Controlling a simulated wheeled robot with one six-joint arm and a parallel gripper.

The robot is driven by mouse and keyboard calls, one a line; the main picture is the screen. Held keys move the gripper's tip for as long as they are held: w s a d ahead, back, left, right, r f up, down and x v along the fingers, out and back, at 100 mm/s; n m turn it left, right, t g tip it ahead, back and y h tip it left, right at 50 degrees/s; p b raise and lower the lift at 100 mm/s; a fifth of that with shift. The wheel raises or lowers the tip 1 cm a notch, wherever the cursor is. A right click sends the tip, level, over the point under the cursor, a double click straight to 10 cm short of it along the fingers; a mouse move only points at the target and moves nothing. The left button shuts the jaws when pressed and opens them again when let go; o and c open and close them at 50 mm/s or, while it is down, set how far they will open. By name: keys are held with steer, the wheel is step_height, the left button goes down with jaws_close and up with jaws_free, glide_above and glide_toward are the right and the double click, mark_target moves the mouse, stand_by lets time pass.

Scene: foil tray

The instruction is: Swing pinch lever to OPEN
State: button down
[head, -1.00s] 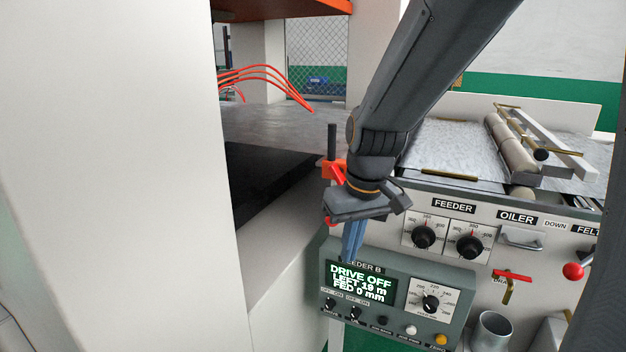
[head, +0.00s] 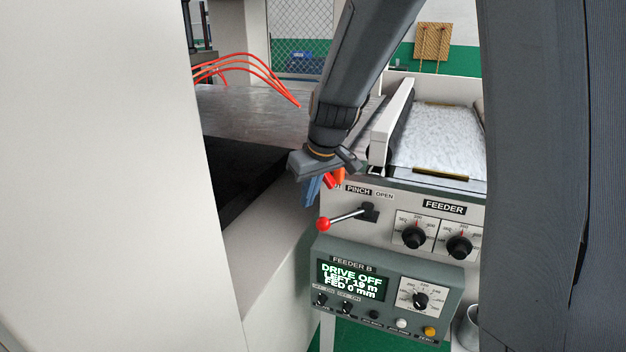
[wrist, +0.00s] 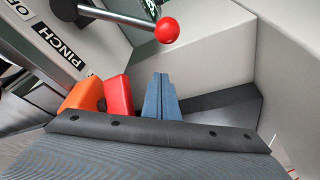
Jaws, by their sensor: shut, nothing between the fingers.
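The pinch lever (head: 346,217) is a metal rod with a red ball at its left end, pivoting from a dark block on the feeder panel. It points left and slightly down, away from the OPEN label (head: 384,195) at right of the PINCH label (head: 358,189). In the wrist view the lever's red ball (wrist: 167,30) shows at the top. My gripper (head: 309,192), with blue fingers, is shut and empty, above and left of the ball and apart from it. Its fingers (wrist: 160,97) also show in the wrist view.
A red and orange part (head: 334,178) sits just beside my fingers. The Feeder B box (head: 388,295), with knobs and a "DRIVE OFF" display, stands below the lever. A large white housing (head: 110,180) fills the left. Feeder dials (head: 413,236) lie to the right.

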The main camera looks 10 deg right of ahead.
mark_target(345, 217)
steer(key=s, duration=0.1)
steer(key=s+d+p, duration=0.1)
steer(key=s+f, duration=0.1)
steer(key=shift+s+d+f, duration=0.1)
steer(key=shift+s+d, duration=0.05)
steer(key=shift+s, duration=0.1)
stand_by(0.4)
steer(key=shift+s+n+b, duration=0.35)
steer(key=shift+n+b, duration=0.05)
steer(key=shift+b, duration=0.1)
